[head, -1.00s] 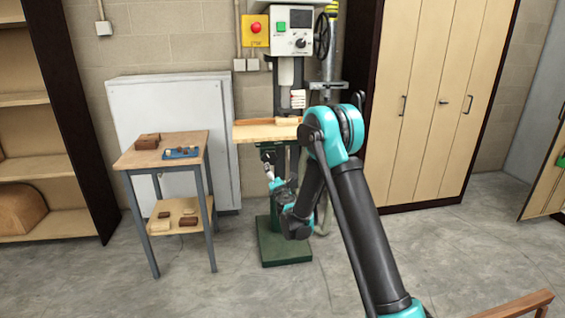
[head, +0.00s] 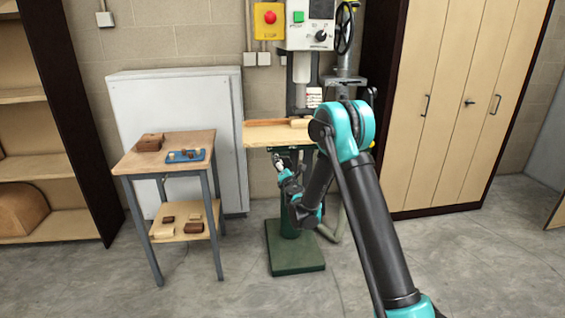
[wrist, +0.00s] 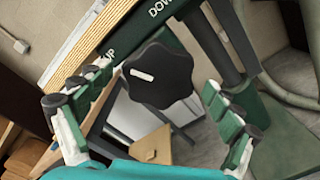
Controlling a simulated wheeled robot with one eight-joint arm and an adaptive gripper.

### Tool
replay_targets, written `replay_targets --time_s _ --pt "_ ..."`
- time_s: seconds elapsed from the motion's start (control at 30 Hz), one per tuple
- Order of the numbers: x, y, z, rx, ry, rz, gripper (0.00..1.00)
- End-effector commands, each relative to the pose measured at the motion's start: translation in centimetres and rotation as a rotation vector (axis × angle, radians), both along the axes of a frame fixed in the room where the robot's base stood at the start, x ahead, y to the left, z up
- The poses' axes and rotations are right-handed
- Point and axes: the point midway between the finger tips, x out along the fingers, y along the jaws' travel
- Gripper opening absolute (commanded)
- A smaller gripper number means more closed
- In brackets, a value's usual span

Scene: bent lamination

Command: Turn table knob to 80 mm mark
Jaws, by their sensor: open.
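The table knob (wrist: 158,76) is black and lobed, with a white pointer line, and shows in the wrist view beneath the table's wooden edge. My gripper (wrist: 146,92) is open, with one green-padded finger on each side of the knob in the picture. I see no clear contact. In the head view my gripper (head: 281,170) is just under the drill press table (head: 270,137). The knob is not discernible there. I cannot make out an 80 mm mark.
The drill press's green base (head: 296,258) stands on the floor below. A small side table (head: 130,163) with wooden blocks and a blue tray is to the left, before a grey cabinet (head: 235,110). A tall wardrobe (head: 450,100) stands right. Foreground floor is clear.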

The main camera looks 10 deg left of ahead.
Motion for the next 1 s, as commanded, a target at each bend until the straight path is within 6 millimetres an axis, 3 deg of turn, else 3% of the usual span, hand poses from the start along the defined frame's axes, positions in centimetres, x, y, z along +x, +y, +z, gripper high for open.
replay_targets --time_s 0.37,0.77,1.0 --pt "0.14 0.08 0.0 0.0 0.0 0.001 0.92" --pt "0.14 0.08 0.0 0.0 0.0 0.001 0.43" --pt "0.16 0.06 -0.01 0.083 0.024 0.0 0.43"
